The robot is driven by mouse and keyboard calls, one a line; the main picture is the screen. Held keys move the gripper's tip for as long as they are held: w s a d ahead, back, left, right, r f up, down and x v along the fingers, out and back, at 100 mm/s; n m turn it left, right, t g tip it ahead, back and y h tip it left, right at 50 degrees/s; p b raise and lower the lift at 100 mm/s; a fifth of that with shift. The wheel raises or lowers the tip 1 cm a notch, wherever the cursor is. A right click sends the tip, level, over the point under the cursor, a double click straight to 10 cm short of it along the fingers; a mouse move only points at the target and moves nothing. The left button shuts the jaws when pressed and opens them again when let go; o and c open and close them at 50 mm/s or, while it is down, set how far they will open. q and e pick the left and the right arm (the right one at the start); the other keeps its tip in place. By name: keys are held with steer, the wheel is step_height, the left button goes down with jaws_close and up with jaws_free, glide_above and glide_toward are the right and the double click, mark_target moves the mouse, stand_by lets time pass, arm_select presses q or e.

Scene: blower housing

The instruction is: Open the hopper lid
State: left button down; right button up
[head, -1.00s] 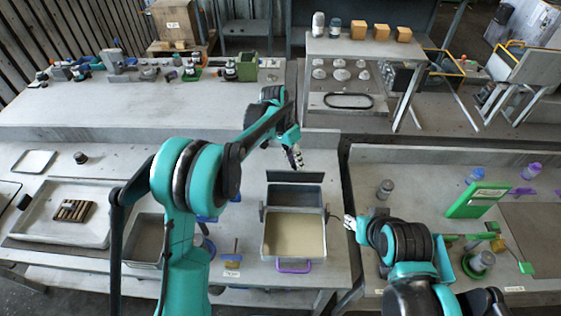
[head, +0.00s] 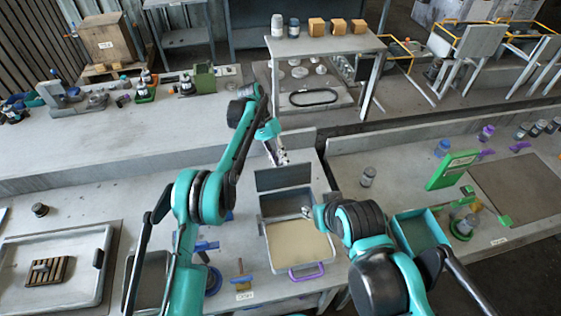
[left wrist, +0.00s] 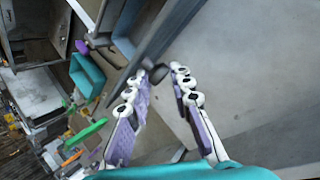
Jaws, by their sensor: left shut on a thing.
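The hopper (head: 298,245) is a grey box on the near bench, with a cream surface in front, a darker section behind and a purple handle (head: 306,272). A flat dark grey panel, apparently the hopper lid (head: 284,180), stands raised at its back edge. My left gripper (head: 281,158) is at the panel's upper edge. In the left wrist view, my left gripper (left wrist: 158,88) has a small dark piece (left wrist: 157,73) of it between the fingertips. My right gripper (head: 308,212) is over the hopper's right side; its finger opening is too small to tell.
A grey tray (head: 84,300) with a brown slotted block (head: 50,271) lies at left. A teal bin (head: 420,230) and a green panel (head: 452,170) are on the right bench. A gap separates the two benches. A small jar (head: 368,176) stands right of the hopper.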

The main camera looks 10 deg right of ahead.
arm_select(q)
steer(key=shift+a+f, duration=0.15)
steer(key=shift+a, duration=0.15)
steer(key=c, duration=1.6)
jaws_free()
steer(key=shift+c, duration=0.2)
steer(key=o, duration=0.3)
steer(key=shift+a, duration=0.1)
steer(key=shift+o, duration=0.2)
steer(key=shift+s, duration=0.1)
step_height(320, 180, up, 10)
